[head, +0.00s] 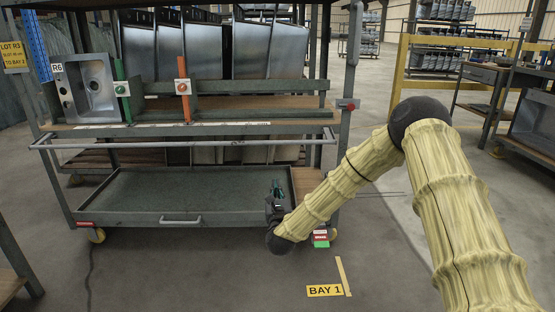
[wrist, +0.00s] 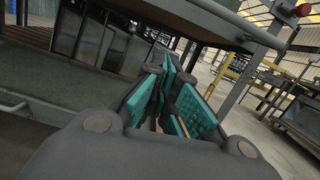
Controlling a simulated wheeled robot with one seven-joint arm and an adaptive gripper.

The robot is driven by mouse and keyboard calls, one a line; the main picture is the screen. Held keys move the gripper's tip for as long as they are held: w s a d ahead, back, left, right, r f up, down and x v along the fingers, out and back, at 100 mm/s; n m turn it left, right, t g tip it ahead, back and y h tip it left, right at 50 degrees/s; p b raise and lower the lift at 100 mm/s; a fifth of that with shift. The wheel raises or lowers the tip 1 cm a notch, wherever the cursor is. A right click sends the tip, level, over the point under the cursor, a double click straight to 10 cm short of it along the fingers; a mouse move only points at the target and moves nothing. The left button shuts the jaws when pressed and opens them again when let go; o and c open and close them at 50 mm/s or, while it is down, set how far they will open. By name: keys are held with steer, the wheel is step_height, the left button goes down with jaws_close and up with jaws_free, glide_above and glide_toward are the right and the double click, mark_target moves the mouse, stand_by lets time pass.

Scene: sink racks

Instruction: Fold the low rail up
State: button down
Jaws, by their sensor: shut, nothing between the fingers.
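The low rail (head: 200,145) is a thin pale grey bar across the front of the rack, just below the edge of the wooden shelf. It hangs level in front of the shelf, with short end arms at both uprights. In the wrist view, a grey bar that looks like the rail (wrist: 235,25) slants across the top. My gripper (head: 277,188) is below the rail's right part, near the right end of the low tray, and apart from the rail. In the wrist view its teal-padded fingers (wrist: 174,92) are shut and empty.
A low green-grey tray (head: 185,221) with a front handle lies under the rail. On the shelf stand a steel sink (head: 90,85), a green post (head: 122,90) and an orange post (head: 184,88). A red knob (head: 348,104) sits on the right upright.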

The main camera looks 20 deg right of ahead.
steer(key=w+d+r+m+b, duration=0.1)
steer(key=w+d+r+b, duration=0.3)
steer(key=w, duration=0.6)
steer(key=shift+r+h+b, duration=0.4)
steer(key=shift+r+b, duration=0.6)
steer(key=shift+r, duration=0.9)
steer(key=shift+r, duration=0.1)
steer(key=shift+s+a+r+p, duration=0.1)
steer(key=shift+s+r+p, duration=0.15)
steer(key=shift+p, duration=0.5)
